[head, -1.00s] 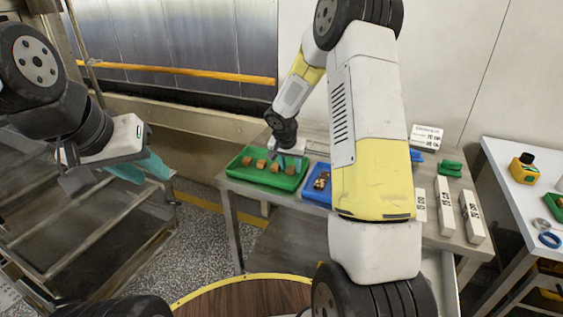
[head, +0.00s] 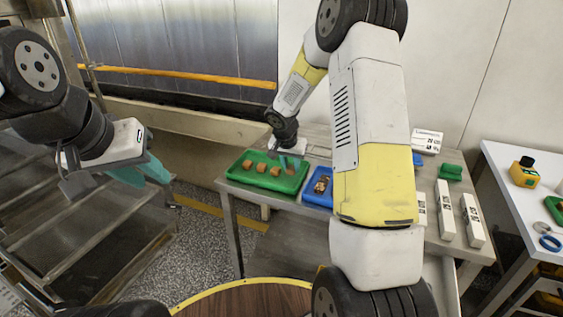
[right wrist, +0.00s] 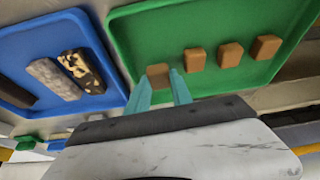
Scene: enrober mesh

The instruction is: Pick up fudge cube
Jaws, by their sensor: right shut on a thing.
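Several brown fudge cubes lie in a row in the green tray (head: 240,181). My right gripper (head: 290,163) reaches down into the tray's right part in the head view. In the right wrist view its teal fingers (right wrist: 160,88) are shut on the end fudge cube (right wrist: 158,74), one on each side. The other cubes (right wrist: 230,55) sit apart from it along the row. The held cube is still within the tray; whether it touches the tray floor cannot be told. My left gripper (head: 146,174) is empty, its teal fingers apart, far left of the tray.
A blue tray (head: 314,201) with chocolate bars stands close beside the green tray, partly hidden by my right arm. White labelled blocks (head: 445,208) and a small green item (head: 451,172) lie further right. A side table (head: 500,165) holds a yellow device (head: 524,172).

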